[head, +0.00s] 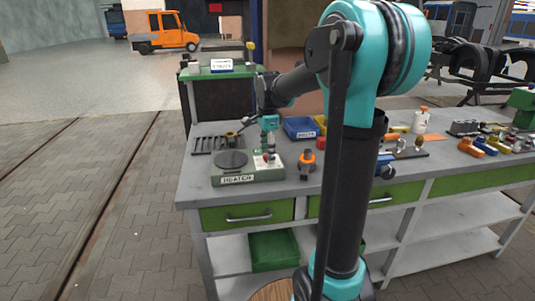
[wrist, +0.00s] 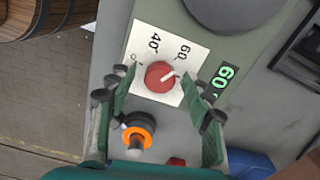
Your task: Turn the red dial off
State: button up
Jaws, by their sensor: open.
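The heater (head: 233,179) is a grey-green box with a dark round plate on the bench's left part. Its red dial (wrist: 159,76) sits on a white scale plate (wrist: 133,47) marked 0, 40 and 60. The dial's white mark points to the right and slightly up, on the 60 side. A green display (wrist: 221,82) beside it reads 60. My gripper (wrist: 157,82) is open, with one finger on either side of the dial and gaps showing. In the head view my gripper (head: 268,150) hangs over the heater's right end; contact there cannot be judged.
An orange and black part (head: 307,162) stands just right of the heater. A blue bin (head: 300,128) is behind it. A slotted dark rack (head: 209,143) lies behind the heater. Tools and small parts crowd the bench's right side. A wooden barrel (wrist: 58,18) shows below.

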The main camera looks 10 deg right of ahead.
jog(key=c, duration=1.2)
jog(key=shift+o, duration=0.2)
